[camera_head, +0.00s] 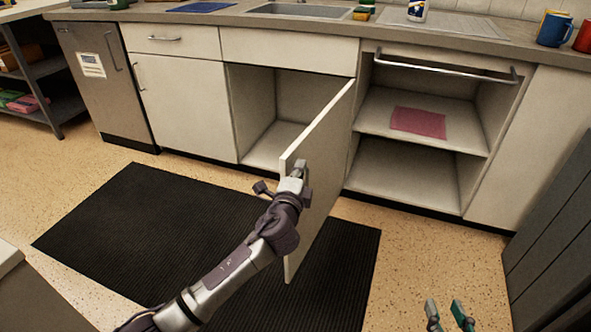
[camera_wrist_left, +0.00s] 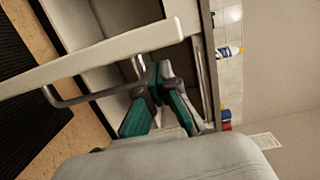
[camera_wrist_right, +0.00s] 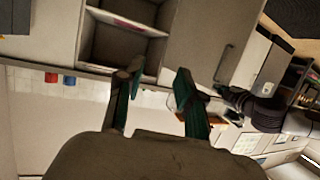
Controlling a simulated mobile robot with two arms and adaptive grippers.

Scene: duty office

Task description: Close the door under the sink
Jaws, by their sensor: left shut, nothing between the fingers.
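The cabinet door (camera_head: 322,175) under the sink (camera_head: 302,10) stands wide open, hinged at its right side and jutting out over the floor. The open cabinet (camera_head: 278,110) behind it looks empty. My left gripper (camera_head: 299,172) is shut and empty at the door's free edge. In the left wrist view the fingertips (camera_wrist_left: 160,68) are close beside the pale door panel (camera_wrist_left: 95,58) and its metal handle (camera_wrist_left: 92,97); I cannot tell whether they touch. My right gripper (camera_head: 450,316) is open and empty, low at the front right; its spread fingers also show in the right wrist view (camera_wrist_right: 158,75).
A black mat (camera_head: 130,225) covers the floor before the cabinets. Open shelves with a pink cloth (camera_head: 418,121) are right of the door. A dark grey cabinet (camera_head: 555,230) bounds the right. Mugs (camera_head: 554,29) and a bottle (camera_head: 417,10) stand on the counter.

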